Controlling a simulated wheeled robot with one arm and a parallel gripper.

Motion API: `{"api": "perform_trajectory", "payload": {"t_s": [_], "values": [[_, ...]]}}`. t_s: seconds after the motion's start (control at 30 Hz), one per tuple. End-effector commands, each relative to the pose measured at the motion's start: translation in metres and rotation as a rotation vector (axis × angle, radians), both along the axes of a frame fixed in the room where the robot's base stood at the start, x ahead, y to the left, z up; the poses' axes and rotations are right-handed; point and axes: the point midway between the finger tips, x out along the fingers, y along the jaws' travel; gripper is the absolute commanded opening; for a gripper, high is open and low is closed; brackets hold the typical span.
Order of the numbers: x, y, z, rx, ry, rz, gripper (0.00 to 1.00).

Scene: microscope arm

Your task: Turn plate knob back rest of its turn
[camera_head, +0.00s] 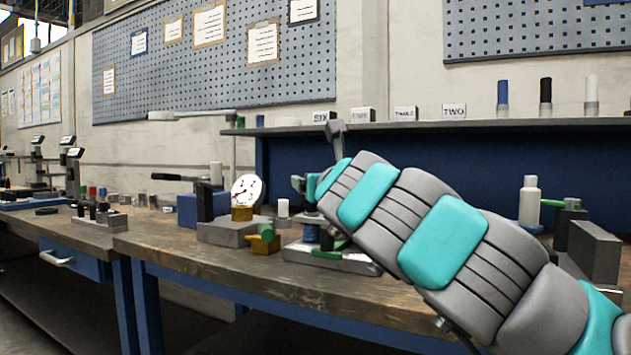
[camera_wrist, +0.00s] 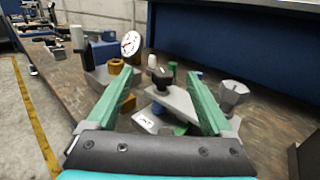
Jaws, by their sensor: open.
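A black knob (camera_wrist: 160,75), which looks like the plate knob, stands on a grey plate (camera_wrist: 180,103) in the wrist view. My gripper (camera_wrist: 160,78) is open, with one green finger to the left of the knob and one to the right. Clear gaps show between the knob and both fingers, and nothing is held. I cannot tell the knob's exact turn angle. In the head view my arm hides the knob and most of the gripper. The low grey base (camera_head: 362,266) of a fixture shows below my arm.
A round white dial gauge (camera_head: 246,190) stands left of the fixture; it also shows in the wrist view (camera_wrist: 131,43). A brass block and green cylinder (camera_head: 266,232) sit near it. The wooden bench's front strip (camera_head: 200,258) is clear.

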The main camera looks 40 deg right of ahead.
Motion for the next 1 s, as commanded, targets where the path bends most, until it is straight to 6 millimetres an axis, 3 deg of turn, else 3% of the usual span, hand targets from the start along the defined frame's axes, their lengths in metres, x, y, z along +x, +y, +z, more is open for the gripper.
{"api": "perform_trajectory", "payload": {"t_s": [0.2,0.53,0.67,0.77,0.83,0.9,1.0], "values": [[-0.013,0.008,0.001,0.001,0.000,0.000,0.85],[-0.014,0.008,0.002,-0.001,0.000,-0.001,0.85],[-0.015,0.018,0.021,-0.074,-0.027,0.012,0.85],[-0.018,0.045,0.059,-0.246,-0.077,0.042,0.85],[-0.021,0.079,0.091,-0.430,-0.119,0.076,0.85],[-0.023,0.125,0.118,-0.647,-0.153,0.127,0.85],[-0.024,0.199,0.132,-0.960,-0.176,0.213,0.85]]}}
